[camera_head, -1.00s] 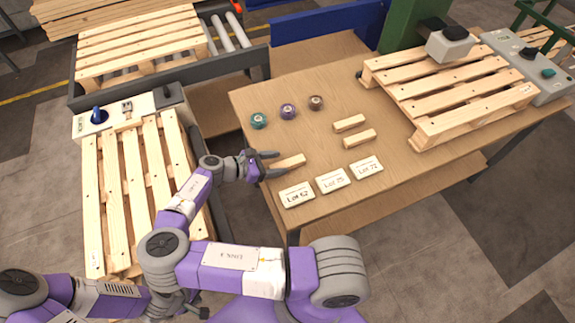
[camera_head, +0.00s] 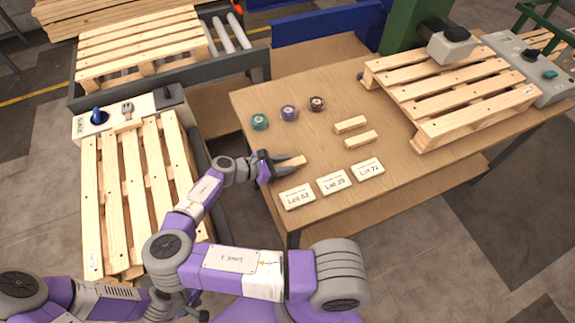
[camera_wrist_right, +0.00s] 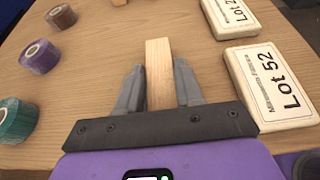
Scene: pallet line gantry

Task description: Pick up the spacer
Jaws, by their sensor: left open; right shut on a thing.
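A wooden spacer (camera_head: 298,160) lies on the near-left part of the table, a short pale block. My right gripper (camera_head: 280,165) is shut on it. In the right wrist view, the spacer (camera_wrist_right: 158,62) stands out between the two grey fingers (camera_wrist_right: 158,88), one at each side, and its near end is hidden by the gripper body. I cannot tell whether it is clear of the table top. Two similar spacers (camera_head: 350,124) (camera_head: 361,140) lie farther right. My left gripper (camera_head: 190,307) is low at the picture's bottom, open, away from the table.
White lot cards (camera_head: 333,182) lie along the near edge; Lot 52 (camera_wrist_right: 280,82) is right of my right gripper in the wrist view. Teal (camera_head: 260,122), purple (camera_head: 289,113) and brown (camera_head: 317,104) rolls stand behind. Pallets lie right (camera_head: 445,90) and left (camera_head: 135,200).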

